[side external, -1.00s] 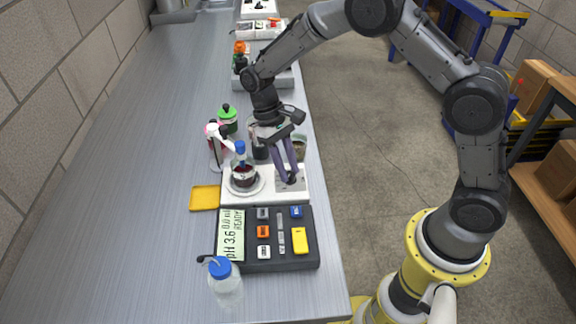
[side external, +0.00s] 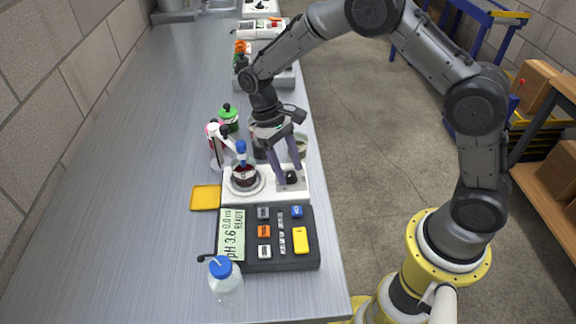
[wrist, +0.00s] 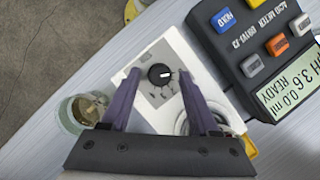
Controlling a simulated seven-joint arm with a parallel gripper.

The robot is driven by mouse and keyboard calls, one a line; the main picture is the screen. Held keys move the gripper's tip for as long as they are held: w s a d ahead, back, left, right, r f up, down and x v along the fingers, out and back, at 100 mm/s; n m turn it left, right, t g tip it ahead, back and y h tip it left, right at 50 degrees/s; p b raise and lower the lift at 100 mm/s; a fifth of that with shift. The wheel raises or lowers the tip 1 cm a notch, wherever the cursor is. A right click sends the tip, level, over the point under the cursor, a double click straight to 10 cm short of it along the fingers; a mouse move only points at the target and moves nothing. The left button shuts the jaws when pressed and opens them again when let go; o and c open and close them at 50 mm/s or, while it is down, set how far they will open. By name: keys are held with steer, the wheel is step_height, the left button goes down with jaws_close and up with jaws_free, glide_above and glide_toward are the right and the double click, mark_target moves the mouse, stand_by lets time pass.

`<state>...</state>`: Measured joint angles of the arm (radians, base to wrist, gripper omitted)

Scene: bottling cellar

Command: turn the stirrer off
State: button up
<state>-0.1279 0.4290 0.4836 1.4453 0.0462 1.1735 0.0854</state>
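The stirrer (side external: 233,199) is a white flat unit with a round plate on its left; it also shows in the wrist view (wrist: 206,75). Its black knob (wrist: 160,74) has a white pointer mark toward the right in the wrist view, on a grey panel. The knob shows in the side view too (side external: 291,178). A vessel of dark red liquid with a blue top (side external: 244,176) stands on the plate. My gripper (wrist: 157,76) is open, its two purple-grey fingers on either side of the knob with visible gaps. Whether the fingertips are at knob height is unclear.
A dark acid meter (side external: 281,262) with coloured buttons adjoins the stirrer's near side. A blue-capped bottle (side external: 227,283), yellow tile (side external: 205,198), green-capped bottle (side external: 229,118) and white stand (side external: 216,148) are around it. A glass jar (wrist: 83,110) is close to one finger. Bench to the left is clear.

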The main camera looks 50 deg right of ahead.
steer(key=v, duration=1.3)
steer(key=shift+w+r, duration=0.2)
steer(key=shift+r, duration=0.1)
